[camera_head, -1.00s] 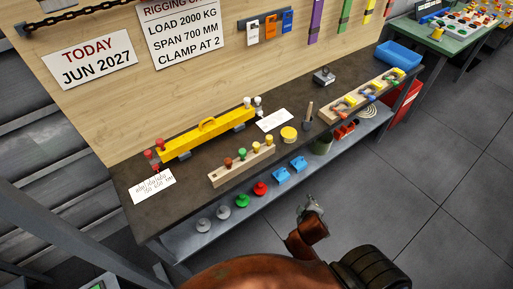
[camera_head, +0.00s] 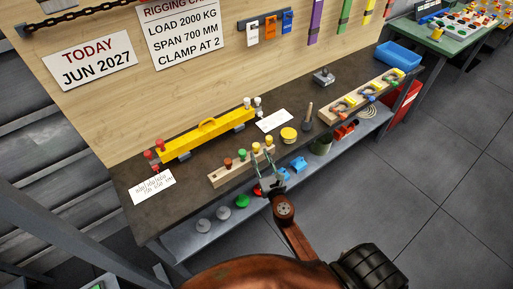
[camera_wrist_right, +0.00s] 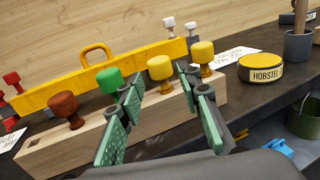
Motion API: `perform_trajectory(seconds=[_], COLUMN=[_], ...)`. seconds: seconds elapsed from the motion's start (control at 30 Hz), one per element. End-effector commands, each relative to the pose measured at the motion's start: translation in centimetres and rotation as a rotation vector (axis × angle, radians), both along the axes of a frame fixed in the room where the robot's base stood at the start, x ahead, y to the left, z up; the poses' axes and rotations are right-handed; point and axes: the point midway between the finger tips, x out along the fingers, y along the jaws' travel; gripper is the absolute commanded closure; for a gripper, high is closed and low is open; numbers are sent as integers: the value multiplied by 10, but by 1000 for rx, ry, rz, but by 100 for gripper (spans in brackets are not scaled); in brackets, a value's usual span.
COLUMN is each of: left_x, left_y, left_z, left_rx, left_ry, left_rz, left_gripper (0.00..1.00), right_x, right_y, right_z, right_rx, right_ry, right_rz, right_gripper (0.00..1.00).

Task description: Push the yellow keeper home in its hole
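A pale wooden block (camera_head: 222,178) on the bench holds a row of knobbed pegs. In the right wrist view these are a brown-red one (camera_wrist_right: 63,104), a green one (camera_wrist_right: 109,79) and two yellow ones, the inner (camera_wrist_right: 160,68) and the end one (camera_wrist_right: 203,54). Which yellow peg is the keeper I cannot tell. Both yellow pegs stand upright with some stem showing; their holes are hidden. My right gripper (camera_wrist_right: 160,88) is open and empty at the block's front, its fingers apart, with the inner yellow knob beyond the gap. My left gripper is not in view.
A yellow beam (camera_head: 205,138) with red and white end pins lies behind the block. A yellow round tin (camera_head: 289,135) and a dark cup (camera_head: 307,122) stand to the right. A lower shelf (camera_head: 185,244) holds discs and blue parts. Bench space left of the block is partly clear.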

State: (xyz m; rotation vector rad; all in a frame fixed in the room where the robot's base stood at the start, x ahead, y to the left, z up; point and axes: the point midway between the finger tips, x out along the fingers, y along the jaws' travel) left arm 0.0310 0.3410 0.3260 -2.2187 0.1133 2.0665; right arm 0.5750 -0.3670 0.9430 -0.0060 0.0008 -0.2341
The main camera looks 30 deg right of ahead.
Motion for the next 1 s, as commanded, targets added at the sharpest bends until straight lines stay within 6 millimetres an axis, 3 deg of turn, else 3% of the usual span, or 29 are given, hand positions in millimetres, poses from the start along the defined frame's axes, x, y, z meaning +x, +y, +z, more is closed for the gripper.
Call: perform_trajectory(seconds=[0.43, 0.7, 1.0], left_x=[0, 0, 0], left_y=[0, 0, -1], left_z=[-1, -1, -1], left_rx=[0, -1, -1], left_ry=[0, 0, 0], left_rz=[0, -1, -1], left_gripper=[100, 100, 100], right_x=[53, 56, 56], right_y=[-13, -14, -14], right_z=[-3, -3, -3], right_rx=[4, 4, 5], right_ry=[-1, -1, -1], right_rz=[-3, -3, -3], right_gripper=[68, 68, 88])
